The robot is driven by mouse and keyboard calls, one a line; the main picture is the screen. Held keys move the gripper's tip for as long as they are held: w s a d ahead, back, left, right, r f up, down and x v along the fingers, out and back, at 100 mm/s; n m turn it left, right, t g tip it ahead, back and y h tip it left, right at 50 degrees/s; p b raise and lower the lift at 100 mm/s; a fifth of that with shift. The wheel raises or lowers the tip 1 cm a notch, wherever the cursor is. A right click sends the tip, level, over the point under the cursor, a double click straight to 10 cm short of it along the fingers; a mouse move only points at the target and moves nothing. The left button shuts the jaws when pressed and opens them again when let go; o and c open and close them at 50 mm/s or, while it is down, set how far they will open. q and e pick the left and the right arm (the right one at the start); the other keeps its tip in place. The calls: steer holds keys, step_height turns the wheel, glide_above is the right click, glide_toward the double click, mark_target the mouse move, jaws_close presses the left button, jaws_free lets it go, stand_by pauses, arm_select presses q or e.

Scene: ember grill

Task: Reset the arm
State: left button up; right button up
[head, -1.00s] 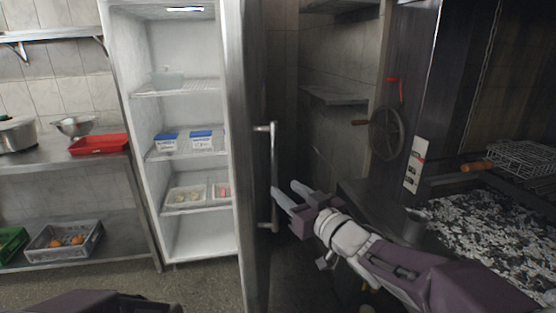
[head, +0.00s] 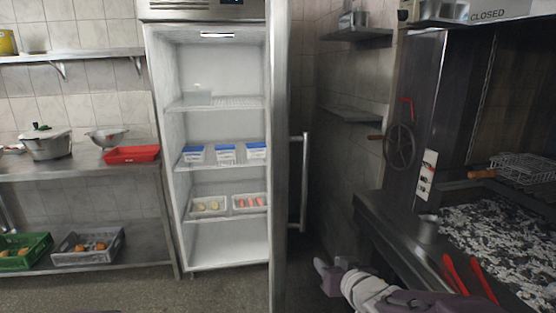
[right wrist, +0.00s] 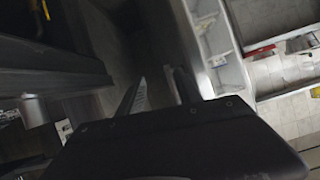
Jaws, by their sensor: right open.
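My right gripper (head: 328,273) is low in the middle of the head view, in front of the dark gap between the fridge door and the grill counter. Its jaws are open and empty. In the right wrist view its two fingers (right wrist: 158,90) stand apart with nothing between them. The fridge door (head: 279,160) stands wide open, seen nearly edge-on. Its vertical handle (head: 304,185) is above and left of the gripper, apart from it. My left gripper is not in view; only a sliver of my left arm shows at the bottom edge.
The open fridge (head: 218,245) holds several blue-and-white boxes and two food trays. The grill counter (head: 385,225) is close on the right, with red-handled tongs (head: 468,275) and a metal cup (head: 428,230). A steel shelf (head: 80,168) stands left. Floor is clear before the fridge.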

steer(key=s+d+f+m+g+h, duration=0.1)
steer(key=s+d+f+g, duration=0.1)
steer(key=s+f+g, duration=0.3)
steer(key=s+d+f+m+g+h, duration=0.1)
steer(key=s+d+f+h, duration=0.2)
steer(key=f, duration=0.4)
steer(key=s+f+g+y, duration=0.1)
steer(key=s+f+g, duration=0.45)
steer(key=s, duration=0.75)
step_height(320, 180, up, 17)
steer(key=p, duration=1.7)
steer(key=shift+s+n, duration=0.4)
steer(key=shift+s, duration=0.05)
